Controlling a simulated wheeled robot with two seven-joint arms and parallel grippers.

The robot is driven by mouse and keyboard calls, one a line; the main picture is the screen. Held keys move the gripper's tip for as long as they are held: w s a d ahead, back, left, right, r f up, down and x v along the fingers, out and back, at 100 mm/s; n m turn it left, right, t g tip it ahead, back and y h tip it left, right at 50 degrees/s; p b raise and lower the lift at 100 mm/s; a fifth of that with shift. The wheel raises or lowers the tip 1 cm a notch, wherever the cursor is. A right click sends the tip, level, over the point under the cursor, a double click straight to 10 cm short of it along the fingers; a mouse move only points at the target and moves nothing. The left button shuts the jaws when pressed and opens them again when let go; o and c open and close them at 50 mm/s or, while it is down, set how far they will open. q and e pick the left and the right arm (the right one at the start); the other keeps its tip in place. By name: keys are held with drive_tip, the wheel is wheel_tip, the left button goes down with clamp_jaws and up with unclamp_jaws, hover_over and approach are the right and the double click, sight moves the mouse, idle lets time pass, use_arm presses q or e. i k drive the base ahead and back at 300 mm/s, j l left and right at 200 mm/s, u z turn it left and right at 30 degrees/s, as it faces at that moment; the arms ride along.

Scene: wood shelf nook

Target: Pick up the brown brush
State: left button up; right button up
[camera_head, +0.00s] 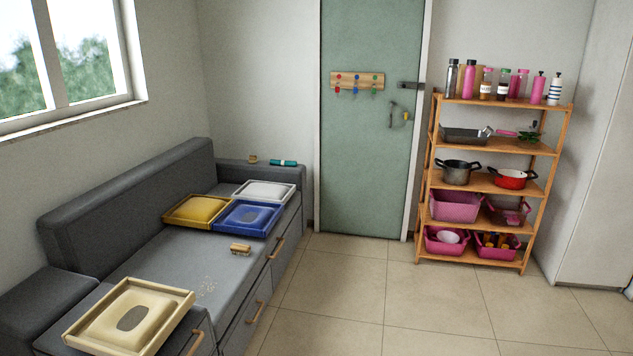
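A small brown object that looks like the brown brush (241,248) lies on the grey bench seat, in front of the blue tray (248,218). It is too small to make out its bristles clearly. A patch of pale crumbs (207,287) lies on the seat nearer to me. Neither of my grippers shows in the head view.
The grey bench (150,255) runs along the left wall. A yellow tray (197,211), a white tray (264,190) and a cream tray (130,317) rest on it. A loaded wooden shelf (487,187) stands right of the green door (365,150). The tiled floor is clear.

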sight(236, 248)
drive_tip(key=i, duration=1.45)
drive_tip(key=i+l+u, duration=0.1)
drive_tip(key=i+u, duration=0.25)
drive_tip(key=i, duration=0.2)
drive_tip(key=i+l+u, duration=0.3)
drive_tip(key=i, duration=0.2)
drive_tip(key=i+l+u, duration=0.35)
drive_tip(key=i, duration=0.15)
